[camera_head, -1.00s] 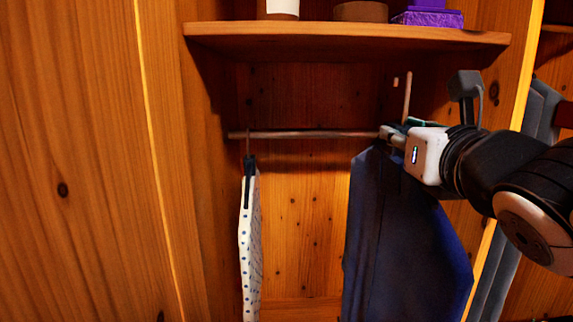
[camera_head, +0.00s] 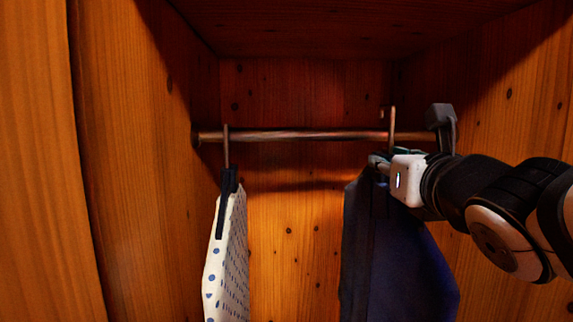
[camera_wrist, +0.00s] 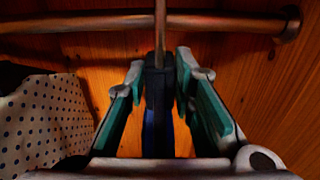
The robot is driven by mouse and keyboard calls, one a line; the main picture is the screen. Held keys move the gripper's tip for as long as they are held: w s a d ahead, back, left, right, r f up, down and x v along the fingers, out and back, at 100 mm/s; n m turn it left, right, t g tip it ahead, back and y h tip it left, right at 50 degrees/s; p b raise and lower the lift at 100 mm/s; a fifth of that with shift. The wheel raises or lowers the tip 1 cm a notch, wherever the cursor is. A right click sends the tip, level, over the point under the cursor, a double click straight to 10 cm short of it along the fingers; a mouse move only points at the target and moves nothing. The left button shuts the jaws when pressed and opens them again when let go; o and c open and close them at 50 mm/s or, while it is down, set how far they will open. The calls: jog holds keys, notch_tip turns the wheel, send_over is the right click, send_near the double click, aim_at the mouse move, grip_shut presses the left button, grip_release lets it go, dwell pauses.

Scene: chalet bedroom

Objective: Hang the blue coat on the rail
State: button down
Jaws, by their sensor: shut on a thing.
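The blue coat (camera_head: 395,260) hangs from its hanger below my gripper (camera_head: 378,165). My gripper is shut on the hanger's dark neck, which shows between the fingers (camera_wrist: 160,75) in the wrist view. The hanger's hook (camera_head: 392,122) stands upright and crosses in front of the rail (camera_head: 300,136). Its top and short tip appear above the rail in the head view. I cannot tell whether the tip is behind the rail. The rail also runs across the top of the wrist view (camera_wrist: 220,22).
A white dotted garment (camera_head: 226,250) hangs on the rail at the left, also seen in the wrist view (camera_wrist: 45,120). Wooden wardrobe walls (camera_head: 150,150) stand on both sides, with a board above. The rail between the two hangers is clear.

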jog(key=shift+w+b, duration=0.75)
jog(key=shift+w, duration=2.15)
jog(key=shift+f+b, duration=1.05)
jog(key=shift+f, duration=0.05)
jog(key=c, duration=1.4)
grip_release()
jog(key=shift+o, duration=0.6)
jog(key=shift+f, duration=0.15)
jog(key=shift+s, duration=0.2)
